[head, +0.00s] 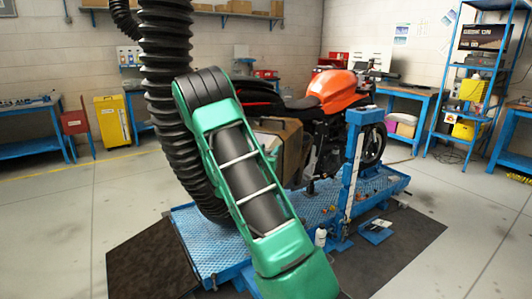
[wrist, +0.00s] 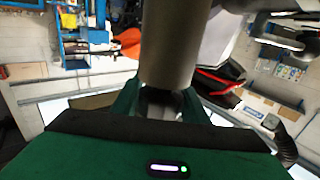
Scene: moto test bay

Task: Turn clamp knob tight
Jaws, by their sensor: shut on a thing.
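In the wrist view a smooth grey-brown cylinder (wrist: 172,45) comes down from the top edge to my gripper (wrist: 160,102). Green finger parts lie on either side of its lower end, and my gripper is shut on it. It is in the place of the clamp knob, but its full shape is cut off by the frame. In the head view my green arm crosses the middle, and my gripper and the knob are hidden. The orange motorcycle (head: 335,88) stands upright behind the arm on a blue platform (head: 385,184).
A blue upright post (head: 353,165) rises from the platform's near side. A black ribbed hose (head: 165,75) hangs left of the motorcycle. Dark mats (head: 405,240) lie in front. Grey floor is open at left and right.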

